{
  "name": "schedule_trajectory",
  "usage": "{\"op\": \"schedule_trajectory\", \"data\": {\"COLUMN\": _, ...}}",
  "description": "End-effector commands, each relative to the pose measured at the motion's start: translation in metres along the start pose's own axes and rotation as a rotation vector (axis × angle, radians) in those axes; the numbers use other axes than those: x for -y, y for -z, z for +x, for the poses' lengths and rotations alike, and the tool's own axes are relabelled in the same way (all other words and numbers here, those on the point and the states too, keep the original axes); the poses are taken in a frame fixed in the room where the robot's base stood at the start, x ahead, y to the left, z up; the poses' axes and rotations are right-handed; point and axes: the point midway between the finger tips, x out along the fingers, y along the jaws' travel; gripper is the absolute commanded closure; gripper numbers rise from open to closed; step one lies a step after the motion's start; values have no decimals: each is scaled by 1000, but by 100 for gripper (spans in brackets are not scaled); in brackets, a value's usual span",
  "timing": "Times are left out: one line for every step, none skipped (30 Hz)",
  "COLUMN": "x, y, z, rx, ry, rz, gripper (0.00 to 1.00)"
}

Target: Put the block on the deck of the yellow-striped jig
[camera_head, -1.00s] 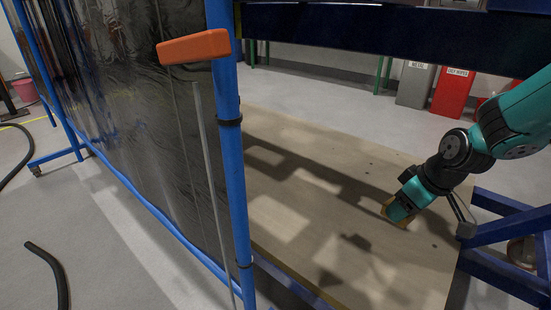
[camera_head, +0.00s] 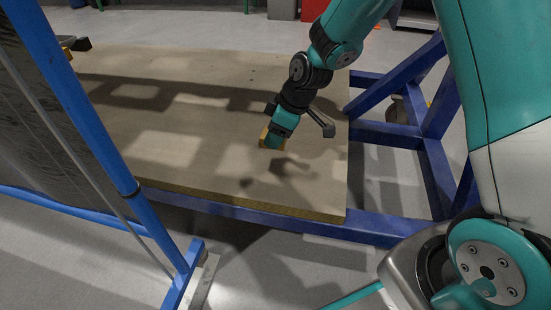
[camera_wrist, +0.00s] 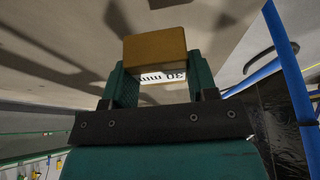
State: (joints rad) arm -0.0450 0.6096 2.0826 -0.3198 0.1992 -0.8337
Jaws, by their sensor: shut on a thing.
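A yellow-brown wooden block (camera_wrist: 155,48) is held between the two green fingers of my gripper (camera_wrist: 157,72) in the wrist view. In the head view my gripper (camera_head: 274,136) points down over the right part of the wooden board, with the block (camera_head: 265,137) partly hidden behind it. A shadow lies on the board below; I cannot tell how far the block is above the surface. No jig with clear yellow stripes can be made out. A small dark and yellow thing (camera_head: 76,45) shows at the upper left, partly behind a blue post.
The wide wooden board (camera_head: 190,170) is mostly bare and rests on a blue frame (camera_head: 290,227). A blue post (camera_head: 85,115) with a dark curtain stands at the left. Blue beams (camera_head: 430,130) stand at the right. Grey floor is open in front.

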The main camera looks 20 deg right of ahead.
Motion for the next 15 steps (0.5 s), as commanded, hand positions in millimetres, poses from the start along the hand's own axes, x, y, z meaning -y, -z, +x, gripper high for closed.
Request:
{"op": "schedule_trajectory", "data": {"x": 0, "y": -3, "z": 8, "rx": -3, "ry": -2, "rz": -1, "gripper": 98}}
{"op": "schedule_trajectory", "data": {"x": 0, "y": -3, "z": 10, "rx": -3, "ry": -2, "rz": -1, "gripper": 98}}
{"op": "schedule_trajectory", "data": {"x": -1, "y": -4, "z": 12, "rx": -3, "ry": -2, "rz": -1, "gripper": 98}}
{"op": "schedule_trajectory", "data": {"x": -1, "y": -4, "z": 13, "rx": -3, "ry": -3, "rz": -1, "gripper": 98}}
{"op": "schedule_trajectory", "data": {"x": -1, "y": -5, "z": 14, "rx": -3, "ry": -3, "rz": -1, "gripper": 98}}
{"op": "schedule_trajectory", "data": {"x": -1, "y": -5, "z": 15, "rx": -3, "ry": -3, "rz": -1, "gripper": 98}}
{"op": "schedule_trajectory", "data": {"x": -1, "y": -6, "z": 17, "rx": -3, "ry": -2, "rz": -1, "gripper": 98}}
{"op": "schedule_trajectory", "data": {"x": 0, "y": -7, "z": 19, "rx": -3, "ry": -2, "rz": 0, "gripper": 98}}
{"op": "schedule_trajectory", "data": {"x": 0, "y": -9, "z": 24, "rx": -2, "ry": -2, "rz": 0, "gripper": 98}}
{"op": "schedule_trajectory", "data": {"x": 0, "y": -11, "z": 28, "rx": -2, "ry": -1, "rz": 0, "gripper": 98}}
{"op": "schedule_trajectory", "data": {"x": 0, "y": -13, "z": 32, "rx": -2, "ry": -1, "rz": 0, "gripper": 98}}
{"op": "schedule_trajectory", "data": {"x": 0, "y": -15, "z": 38, "rx": -2, "ry": -1, "rz": 0, "gripper": 98}}
{"op": "schedule_trajectory", "data": {"x": 0, "y": -17, "z": 43, "rx": -2, "ry": -1, "rz": 0, "gripper": 98}}
{"op": "schedule_trajectory", "data": {"x": 0, "y": -19, "z": 47, "rx": -2, "ry": -1, "rz": 0, "gripper": 98}}
{"op": "schedule_trajectory", "data": {"x": 0, "y": -20, "z": 52, "rx": -2, "ry": -2, "rz": 0, "gripper": 98}}
